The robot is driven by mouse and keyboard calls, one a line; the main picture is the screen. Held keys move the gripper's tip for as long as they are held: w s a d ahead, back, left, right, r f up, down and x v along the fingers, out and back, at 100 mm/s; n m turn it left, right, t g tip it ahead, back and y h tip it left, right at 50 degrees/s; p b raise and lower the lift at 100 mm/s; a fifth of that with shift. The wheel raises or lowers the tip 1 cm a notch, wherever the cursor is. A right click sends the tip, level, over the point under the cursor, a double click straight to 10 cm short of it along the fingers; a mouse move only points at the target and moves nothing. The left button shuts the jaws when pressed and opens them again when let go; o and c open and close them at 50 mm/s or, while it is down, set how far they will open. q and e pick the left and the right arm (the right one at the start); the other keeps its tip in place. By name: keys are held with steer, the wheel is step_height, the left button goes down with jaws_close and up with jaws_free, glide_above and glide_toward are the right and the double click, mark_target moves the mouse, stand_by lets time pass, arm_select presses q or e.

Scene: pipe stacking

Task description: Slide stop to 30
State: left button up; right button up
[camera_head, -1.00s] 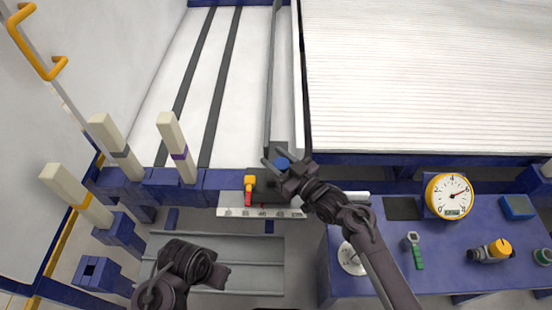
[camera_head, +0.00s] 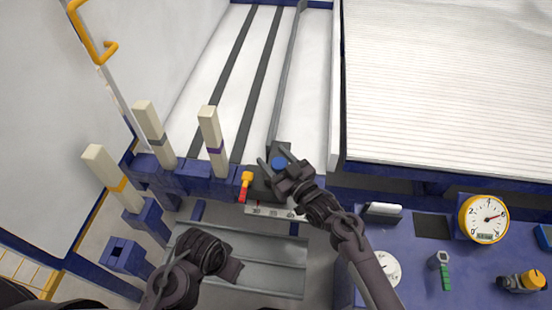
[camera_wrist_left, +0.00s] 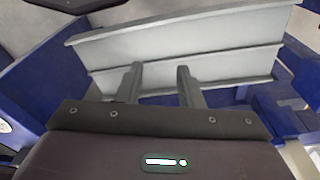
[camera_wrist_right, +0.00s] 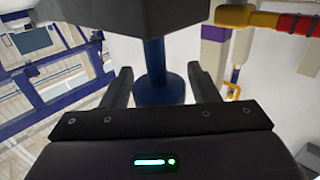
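The stop (camera_head: 265,190) is a dark block on the blue front rail, with a yellow-and-red lever (camera_head: 246,186) and a blue knob (camera_head: 279,163). A pale scale strip (camera_head: 268,211) runs below it; its numbers are too small to read. My right gripper (camera_head: 273,158) is at the knob. In the right wrist view its open fingers stand either side of the blue knob (camera_wrist_right: 160,91), under the dark block (camera_wrist_right: 150,15), with no clear grip. My left gripper (camera_wrist_left: 157,75) is open and empty, facing a grey channelled tray (camera_wrist_left: 180,50).
Three pale posts, one purple-banded (camera_head: 211,135), stand left of the stop. A long grey fence (camera_head: 287,75) runs back from the stop. At right, a blue bench holds a yellow dial gauge (camera_head: 484,218) and tools. A ribbed white bed (camera_head: 450,90) fills the back right.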

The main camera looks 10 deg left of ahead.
steer(key=shift+o, duration=0.3)
arm_select(q)
steer(key=shift+s, duration=0.1)
arm_select(e)
steer(key=shift+d, duration=0.1)
steer(key=shift+s+d, duration=0.2)
steer(key=shift+s, duration=0.1)
arm_select(q)
steer(key=f, duration=0.1)
steer(key=f+p, duration=0.1)
steer(key=f, duration=0.1)
steer(key=shift+w+a+f, duration=0.25)
steer(key=shift+a+f, duration=0.1)
arm_select(e)
steer(key=v, duration=0.7)
